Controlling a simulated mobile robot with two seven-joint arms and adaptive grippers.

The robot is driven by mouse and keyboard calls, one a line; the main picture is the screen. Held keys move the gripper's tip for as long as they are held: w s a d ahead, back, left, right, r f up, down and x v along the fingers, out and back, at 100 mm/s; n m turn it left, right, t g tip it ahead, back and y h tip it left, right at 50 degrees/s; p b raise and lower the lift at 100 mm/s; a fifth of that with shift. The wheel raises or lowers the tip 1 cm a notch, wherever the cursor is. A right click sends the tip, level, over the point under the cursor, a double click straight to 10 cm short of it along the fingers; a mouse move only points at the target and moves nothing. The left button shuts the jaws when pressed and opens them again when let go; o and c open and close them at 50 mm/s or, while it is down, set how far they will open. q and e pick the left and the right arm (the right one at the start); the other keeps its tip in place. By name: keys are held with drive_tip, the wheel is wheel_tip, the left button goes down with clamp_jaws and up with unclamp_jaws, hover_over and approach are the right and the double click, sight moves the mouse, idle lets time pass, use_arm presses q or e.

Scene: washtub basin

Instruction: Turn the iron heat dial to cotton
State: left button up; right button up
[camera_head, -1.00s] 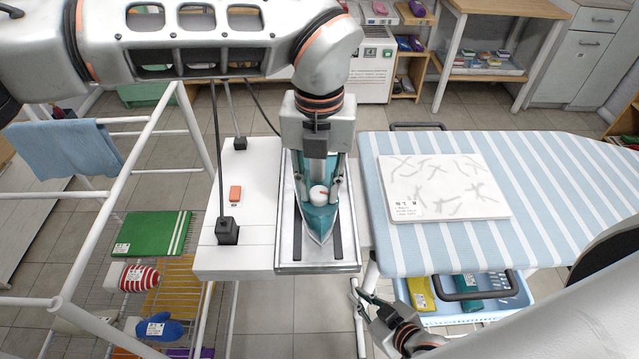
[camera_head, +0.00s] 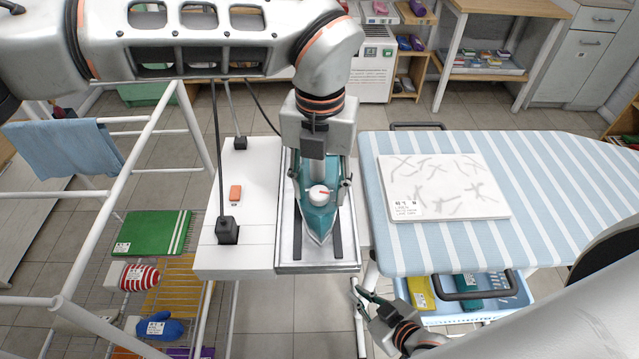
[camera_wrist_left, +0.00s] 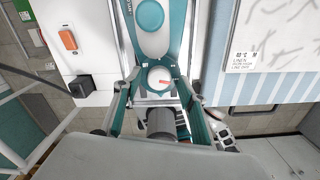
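The teal and silver iron (camera_head: 318,222) lies on a metal rest (camera_head: 286,262) with dark rails, its tip toward me. Its round white dial (camera_head: 318,193) has a red mark pointing right in the head view. In the left wrist view the dial (camera_wrist_left: 159,78) shows the red mark pointing right and slightly down; the setting names are too small to read. My left gripper (camera_head: 322,184) is above the iron, open, with one finger on each side of the dial and apart from it. My right gripper (camera_head: 368,303) is low beside the ironing board; its opening is unclear.
The ironing board (camera_head: 540,230) stands to the right with a creased white cloth (camera_head: 440,175) and label. A drying rack (camera_head: 100,235) stands farther left.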

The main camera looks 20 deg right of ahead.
sight(319, 193)
use_arm(q)
wheel_tip(319, 193, up, 12)
idle(0.7)
idle(0.4)
